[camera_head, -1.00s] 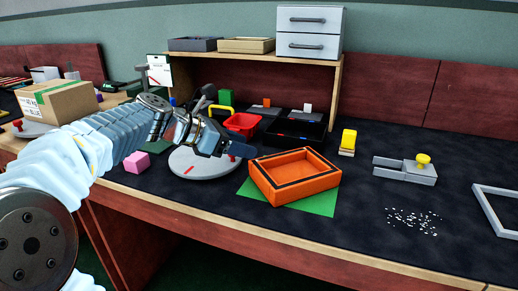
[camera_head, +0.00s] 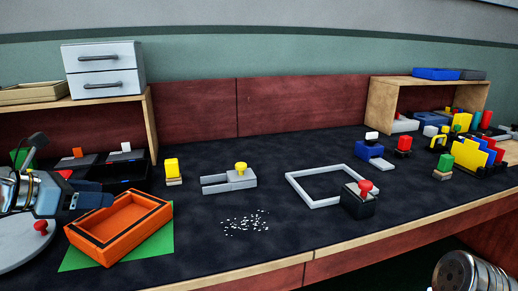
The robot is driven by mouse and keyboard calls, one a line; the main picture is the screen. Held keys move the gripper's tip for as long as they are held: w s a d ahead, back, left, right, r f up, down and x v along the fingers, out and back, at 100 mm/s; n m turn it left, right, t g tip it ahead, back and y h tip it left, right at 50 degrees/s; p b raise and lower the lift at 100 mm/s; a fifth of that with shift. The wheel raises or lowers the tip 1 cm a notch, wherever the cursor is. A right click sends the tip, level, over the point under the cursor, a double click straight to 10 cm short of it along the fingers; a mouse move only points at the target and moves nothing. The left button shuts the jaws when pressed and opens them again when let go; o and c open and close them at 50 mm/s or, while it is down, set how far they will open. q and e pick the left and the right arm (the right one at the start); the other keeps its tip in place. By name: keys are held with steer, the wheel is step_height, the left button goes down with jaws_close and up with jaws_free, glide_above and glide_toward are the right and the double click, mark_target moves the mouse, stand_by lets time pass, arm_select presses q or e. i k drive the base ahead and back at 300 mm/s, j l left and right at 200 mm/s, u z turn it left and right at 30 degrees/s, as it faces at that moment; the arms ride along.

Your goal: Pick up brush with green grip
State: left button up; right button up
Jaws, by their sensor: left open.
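A brush with a green grip (camera_head: 443,162) stands on the dark worktop at the right, in front of a rack of coloured plates. Its base below the grip looks pale. A similar brush with a yellow grip (camera_head: 172,170) stands left of centre.
The orange tray (camera_head: 78,242) lies on a green mat (camera_head: 160,246). White bits (camera_head: 245,223) are scattered in the middle.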

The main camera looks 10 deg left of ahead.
mark_target(442, 173)
steer(key=z, duration=1.05)
